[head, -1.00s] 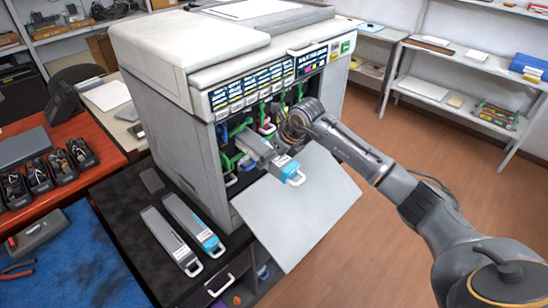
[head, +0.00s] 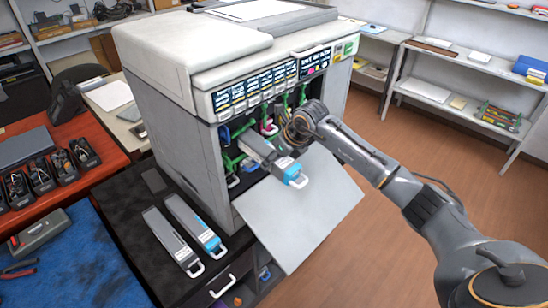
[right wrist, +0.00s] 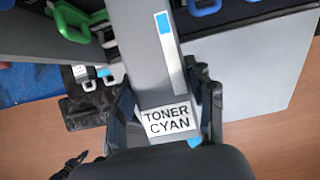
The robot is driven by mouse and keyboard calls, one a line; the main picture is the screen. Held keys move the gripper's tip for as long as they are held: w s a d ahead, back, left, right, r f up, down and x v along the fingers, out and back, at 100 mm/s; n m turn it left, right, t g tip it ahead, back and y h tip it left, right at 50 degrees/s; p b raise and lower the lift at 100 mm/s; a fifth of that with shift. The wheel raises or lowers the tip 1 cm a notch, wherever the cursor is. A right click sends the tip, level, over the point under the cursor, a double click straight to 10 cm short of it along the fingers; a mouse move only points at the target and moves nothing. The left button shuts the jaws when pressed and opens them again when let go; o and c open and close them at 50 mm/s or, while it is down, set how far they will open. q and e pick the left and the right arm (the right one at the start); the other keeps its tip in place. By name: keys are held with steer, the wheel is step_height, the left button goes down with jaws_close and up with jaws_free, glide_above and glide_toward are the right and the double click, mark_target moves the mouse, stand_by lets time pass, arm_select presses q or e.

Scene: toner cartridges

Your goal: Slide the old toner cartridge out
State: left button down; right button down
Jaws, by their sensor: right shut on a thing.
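The old toner cartridge (head: 264,155) is a long grey box with a blue end and a pale handle. It sticks well out of the open printer front (head: 225,75) over the lowered door (head: 300,210); its rear part is still inside the printer. In the right wrist view the cartridge (right wrist: 150,60) carries a "TONER CYAN" label. My right gripper (right wrist: 168,95) is shut on it, a finger on each side near the label. In the head view the right gripper (head: 284,147) is partly hidden by its own wrist. My left gripper is not in view.
Two more cartridges, one with a grey end (head: 172,240) and one with a blue end (head: 196,224), lie on the black cabinet top (head: 125,220) left of the printer. A red table (head: 100,145) with tool bins stands at the left. The floor at the right is open.

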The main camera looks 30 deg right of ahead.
mark_target(291, 166)
steer(key=shift+s+d+r, duration=0.1)
steer(key=shift+s+d, duration=0.15)
steer(key=shift+s, duration=0.45)
steer(key=shift+s+d, duration=0.25)
steer(key=shift+s, duration=0.4)
steer(key=shift+s+d, duration=0.25)
steer(key=shift+s, duration=0.45)
steer(key=shift+s+d, duration=0.25)
steer(key=shift+s, duration=0.4)
steer(key=s, duration=0.2)
steer(key=s+d, duration=0.2)
steer(key=s, duration=0.1)
steer(key=shift+s, duration=0.3)
steer(key=s, duration=0.1)
steer(key=s+d+r+b, duration=0.1)
steer(key=s, duration=0.1)
steer(key=s+r, duration=0.1)
steer(key=shift+s+d, duration=0.25)
steer(key=shift+s, duration=0.15)
